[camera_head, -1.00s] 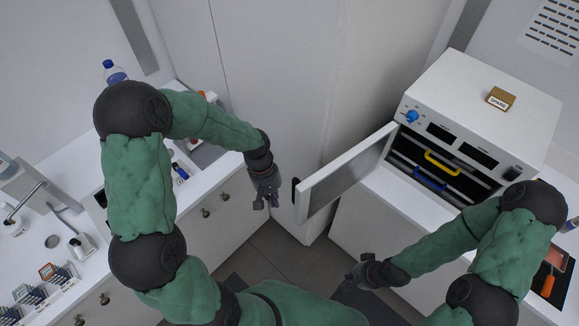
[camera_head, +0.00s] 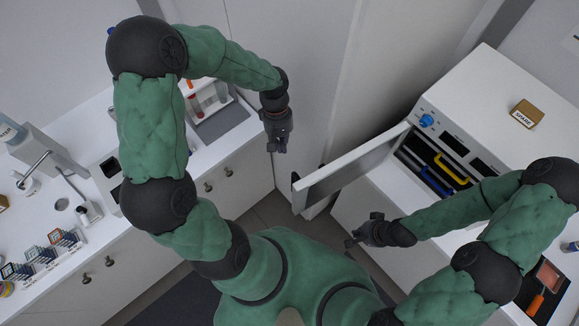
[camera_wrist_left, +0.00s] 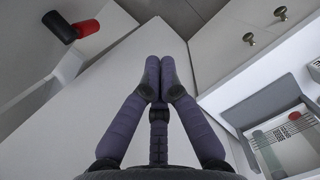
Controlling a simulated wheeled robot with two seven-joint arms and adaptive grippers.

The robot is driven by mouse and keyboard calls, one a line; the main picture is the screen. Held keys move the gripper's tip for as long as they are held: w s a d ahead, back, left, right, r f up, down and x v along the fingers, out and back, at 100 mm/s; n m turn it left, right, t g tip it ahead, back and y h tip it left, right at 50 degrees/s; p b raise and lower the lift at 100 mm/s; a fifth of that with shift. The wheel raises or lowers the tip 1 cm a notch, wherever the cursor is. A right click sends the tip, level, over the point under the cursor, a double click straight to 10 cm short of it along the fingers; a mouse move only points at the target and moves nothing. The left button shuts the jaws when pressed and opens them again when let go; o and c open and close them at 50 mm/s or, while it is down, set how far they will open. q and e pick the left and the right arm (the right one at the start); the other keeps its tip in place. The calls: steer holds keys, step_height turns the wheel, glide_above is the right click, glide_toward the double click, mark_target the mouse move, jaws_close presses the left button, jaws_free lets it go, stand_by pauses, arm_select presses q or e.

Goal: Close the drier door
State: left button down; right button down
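The drier (camera_head: 490,100) is a white box with a blue knob on the counter at the right in the head view. Its door (camera_head: 352,170) stands wide open, swung out to the left, with a dark handle (camera_head: 295,183) near its free edge. My left gripper (camera_head: 279,148) is up and left of that edge, apart from it and empty. In the left wrist view its fingers (camera_wrist_left: 155,65) are together at the tips. My right gripper (camera_head: 355,238) is empty, below the door's near end; its fingers are too small to judge.
Inside the drier are a yellow handle (camera_head: 450,170) and a blue handle (camera_head: 434,182). A SPARE box (camera_head: 526,113) sits on top. The left counter (camera_head: 232,150) carries a rack and jars. A black-and-red object (camera_wrist_left: 72,28) shows in the left wrist view.

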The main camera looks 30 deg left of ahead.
arm_select(q)
steer(key=s+d+f+p, duration=0.1)
steer(key=s+d+f, duration=0.2)
steer(key=f, duration=0.4)
steer(key=shift+s+d, duration=0.25)
steer(key=shift+d, duration=0.35)
